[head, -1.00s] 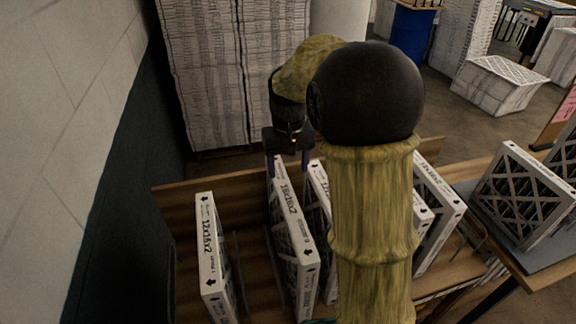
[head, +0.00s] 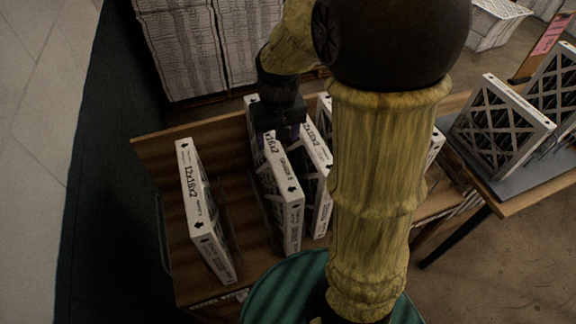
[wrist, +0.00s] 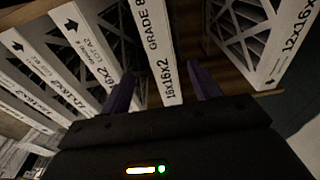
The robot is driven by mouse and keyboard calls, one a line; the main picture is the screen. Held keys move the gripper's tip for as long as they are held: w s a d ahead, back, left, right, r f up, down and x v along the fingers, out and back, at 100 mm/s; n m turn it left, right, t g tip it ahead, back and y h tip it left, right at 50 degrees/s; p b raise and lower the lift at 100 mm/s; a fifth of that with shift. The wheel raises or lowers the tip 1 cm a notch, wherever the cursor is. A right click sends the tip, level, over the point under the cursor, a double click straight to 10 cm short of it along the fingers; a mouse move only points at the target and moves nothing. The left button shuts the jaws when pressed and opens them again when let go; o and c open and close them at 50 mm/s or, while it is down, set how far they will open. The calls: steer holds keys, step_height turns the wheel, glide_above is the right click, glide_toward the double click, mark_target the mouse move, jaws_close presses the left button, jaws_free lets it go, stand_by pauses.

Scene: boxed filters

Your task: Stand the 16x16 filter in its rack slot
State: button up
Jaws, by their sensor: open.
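The 16x16 filter (head: 287,190), a white-framed panel labelled 16x16x2, stands on edge among other filters on the wooden shelf. My gripper (head: 281,130) is at the far part of its top edge, partly hiding the label. In the wrist view the filter (wrist: 152,45) lies between the two purple fingers of my gripper (wrist: 162,88). The fingers are open, one on each side of the frame, with visible gaps. Which slot is the filter's own rack slot, I cannot tell.
A 12x16x2 filter (head: 202,210) stands to the left, with a gap and thin wire dividers between. Another filter (head: 318,165) stands close on the right. A side table (head: 515,205) at right carries filters on a grey mat. A wall runs along the left.

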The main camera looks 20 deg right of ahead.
mark_target(284, 196)
steer(key=shift+t, duration=0.7)
steer(key=s+f, duration=0.1)
steer(key=s, duration=0.2)
steer(key=s+f, duration=0.1)
steer(key=s, duration=0.2)
steer(key=s+f, duration=0.1)
steer(key=s, duration=0.2)
steer(key=shift+a+f, duration=0.1)
steer(key=shift+f, duration=0.3)
